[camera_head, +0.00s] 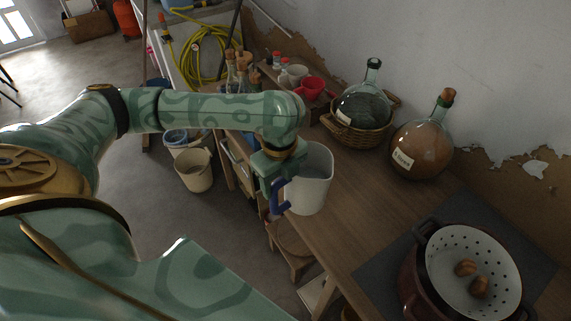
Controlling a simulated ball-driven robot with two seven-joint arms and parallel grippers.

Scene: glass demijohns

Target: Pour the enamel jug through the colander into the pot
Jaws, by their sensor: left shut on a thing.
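The white enamel jug (313,180) with a blue handle is upright at the table's left edge. My left gripper (277,188) is shut on its handle, on the jug's left side. I cannot tell whether the jug's base touches the table. The white colander (477,248) sits tilted in the mouth of the dark red pot (412,283) at the lower right, well apart from the jug. Two brown lumps lie in the colander. The pot's inside is mostly hidden by the colander. My right gripper is not in view.
The pot stands on a dark mat (376,272) on the wooden table (350,205). A brown demijohn (420,150) and a green demijohn in a basket (362,135) stand along the wall. Bare tabletop lies between jug and mat. Buckets (195,172) stand on the floor.

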